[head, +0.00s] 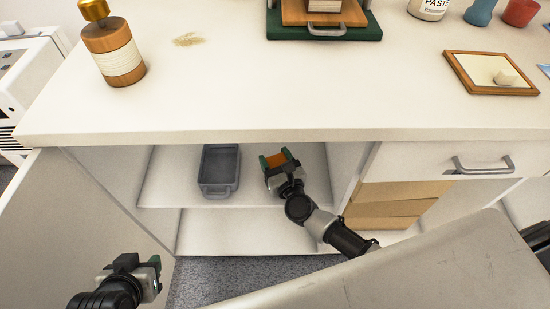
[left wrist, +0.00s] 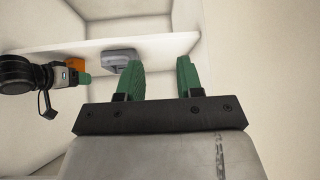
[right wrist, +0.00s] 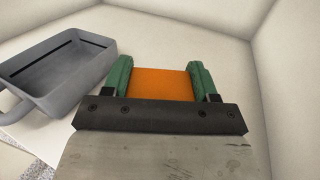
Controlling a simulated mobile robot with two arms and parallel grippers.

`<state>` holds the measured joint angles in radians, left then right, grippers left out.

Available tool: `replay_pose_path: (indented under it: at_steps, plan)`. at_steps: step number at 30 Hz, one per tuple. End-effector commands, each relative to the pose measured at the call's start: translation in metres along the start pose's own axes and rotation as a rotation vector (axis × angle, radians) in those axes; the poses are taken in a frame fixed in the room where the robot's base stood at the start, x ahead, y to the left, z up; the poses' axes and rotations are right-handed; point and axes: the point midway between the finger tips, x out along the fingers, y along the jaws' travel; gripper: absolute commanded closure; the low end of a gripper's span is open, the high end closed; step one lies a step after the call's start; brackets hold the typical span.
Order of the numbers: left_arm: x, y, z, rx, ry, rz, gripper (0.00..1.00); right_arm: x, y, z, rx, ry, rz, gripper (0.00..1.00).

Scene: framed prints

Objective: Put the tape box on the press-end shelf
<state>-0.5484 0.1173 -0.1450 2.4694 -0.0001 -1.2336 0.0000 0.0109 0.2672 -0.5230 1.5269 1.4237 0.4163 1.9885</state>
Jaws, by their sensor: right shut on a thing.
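An orange box (head: 275,160), likely the tape box, is between the green fingers of my right gripper (head: 282,163), over the right part of the upper shelf (head: 170,180) in the open cupboard under the counter. In the right wrist view the orange box (right wrist: 162,85) fills the gap between both fingers. I cannot tell whether its underside touches the shelf. My left gripper (head: 150,273) is outside the cupboard at the lower left. In the left wrist view its two green fingers (left wrist: 160,80) are apart with nothing between them.
A grey handled tray (head: 219,170) stands on the shelf left of the orange box. A lower shelf (head: 230,230) is bare. The counter above (head: 220,90) bears a wooden-and-brass press-like tool (head: 112,50), a green-based press (head: 325,30) and a framed board (head: 490,72).

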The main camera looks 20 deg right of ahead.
Motion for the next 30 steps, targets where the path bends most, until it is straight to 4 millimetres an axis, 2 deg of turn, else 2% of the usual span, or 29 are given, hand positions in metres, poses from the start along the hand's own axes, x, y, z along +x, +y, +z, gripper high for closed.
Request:
replay_pose_path:
  at_steps: [9,10,15,25,28,29,30]
  plan:
    - [0.003,0.001,-0.007,0.001,0.055,0.003,0.64,0.000,0.000,-0.003,0.000,-0.001,0.000,0.67]
    - [0.002,0.002,-0.009,0.001,0.063,0.003,0.64,0.000,0.000,-0.002,0.000,0.000,0.000,0.39]
    - [0.002,0.002,-0.009,0.001,0.063,0.004,0.64,0.000,0.000,-0.002,0.000,0.000,0.000,0.16]
    - [0.002,0.002,-0.009,0.001,0.053,0.004,0.64,0.000,0.000,-0.001,0.000,0.000,0.000,0.16]
    - [-0.001,-0.001,0.001,-0.001,-0.019,-0.001,0.64,0.000,0.000,0.002,0.000,0.000,0.000,0.16]
    - [-0.002,-0.001,0.004,-0.002,-0.040,-0.002,0.64,-0.002,0.000,0.002,0.000,0.002,0.000,0.16]
    - [-0.002,-0.001,0.006,-0.002,-0.048,-0.003,0.64,-0.013,0.000,0.000,-0.001,0.005,0.001,0.16]
